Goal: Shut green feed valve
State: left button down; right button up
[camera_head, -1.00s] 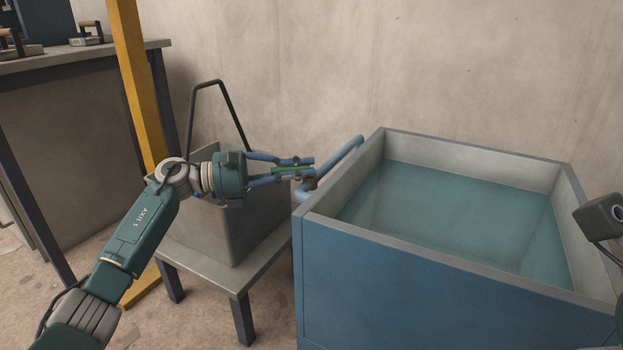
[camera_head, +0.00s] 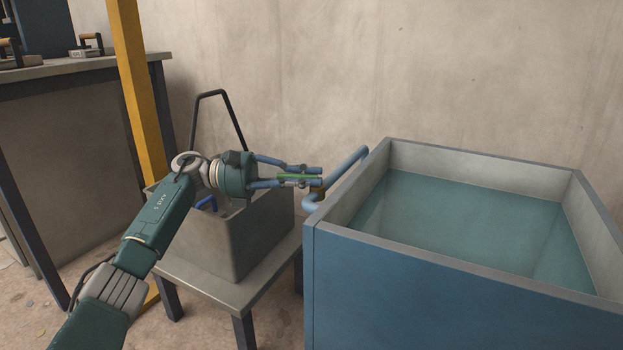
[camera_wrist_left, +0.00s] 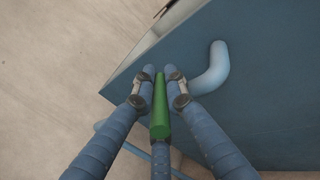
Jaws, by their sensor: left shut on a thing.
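The green feed valve handle (camera_head: 296,177) is a slim green bar beside the blue tank. It also shows in the left wrist view (camera_wrist_left: 160,112), lying lengthwise between the two fingers. My left gripper (camera_head: 320,176) is shut on it, with a finger on each side; its fingertips also show in the left wrist view (camera_wrist_left: 160,72). The fingers hide part of the handle and of the valve. My right gripper is not in view.
The blue tank (camera_head: 420,300), with water inside, stands right of the gripper. A grey bin (camera_head: 205,243) with a tall black handle (camera_head: 235,118) sits on a low stand (camera_head: 215,291) under my left wrist. A yellow post (camera_head: 136,90) and a workbench (camera_head: 95,67) stand left.

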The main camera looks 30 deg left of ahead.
pick_arm(q)
jog(key=c, duration=1.8)
grip_release()
jog(key=shift+o, duration=0.2)
jog(key=v, duration=0.8)
